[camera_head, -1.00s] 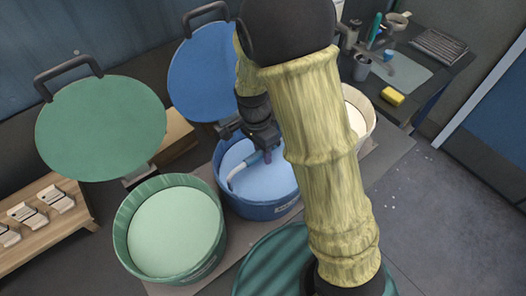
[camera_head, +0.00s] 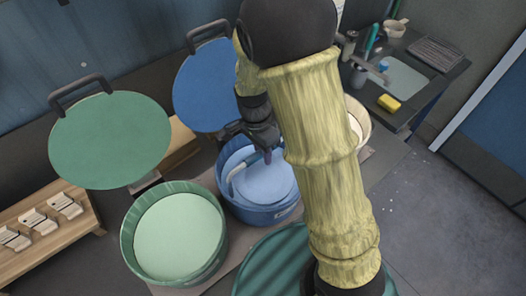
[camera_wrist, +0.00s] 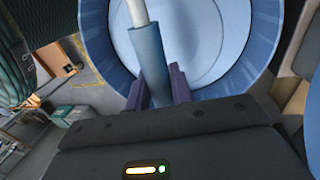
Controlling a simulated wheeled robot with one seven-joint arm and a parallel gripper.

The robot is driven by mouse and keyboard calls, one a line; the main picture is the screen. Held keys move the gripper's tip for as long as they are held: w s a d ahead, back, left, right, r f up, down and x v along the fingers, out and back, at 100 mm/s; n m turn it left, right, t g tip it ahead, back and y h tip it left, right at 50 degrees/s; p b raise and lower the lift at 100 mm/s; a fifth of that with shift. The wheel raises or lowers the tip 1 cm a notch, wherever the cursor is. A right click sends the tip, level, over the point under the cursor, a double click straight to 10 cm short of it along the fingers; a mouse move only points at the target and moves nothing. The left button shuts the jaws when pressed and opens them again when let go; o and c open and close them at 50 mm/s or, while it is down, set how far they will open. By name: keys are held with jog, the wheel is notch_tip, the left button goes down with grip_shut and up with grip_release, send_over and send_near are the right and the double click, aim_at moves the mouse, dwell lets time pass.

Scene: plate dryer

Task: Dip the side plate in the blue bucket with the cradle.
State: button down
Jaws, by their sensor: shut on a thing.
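The blue bucket (camera_head: 262,213) stands open at mid-picture, partly behind my arm. A pale blue round surface fills its inside; I cannot tell liquid from a plate there. My gripper (camera_head: 266,156) is over the bucket and shut on the blue handle of the cradle. In the wrist view, the handle (camera_wrist: 147,52) runs between the two fingers of my gripper (camera_wrist: 157,84), with a white rod beyond it. In the head view, a pale curved part of the cradle (camera_head: 236,174) reaches down inside the bucket's left side. I cannot make out the side plate.
A green bucket (camera_head: 177,273) stands to the left, its green lid (camera_head: 108,142) behind it. A blue lid (camera_head: 207,85) stands behind the blue bucket. A cream bucket (camera_head: 360,115) is partly hidden by my arm. A sink counter (camera_head: 420,100) with a yellow sponge (camera_head: 389,102) is at right.

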notch_tip(320, 180, up, 12)
jog(key=p, duration=1)
jog(key=shift+p, duration=0.3)
dwell(0.9)
jog(key=shift+f, duration=0.15)
dwell(1.6)
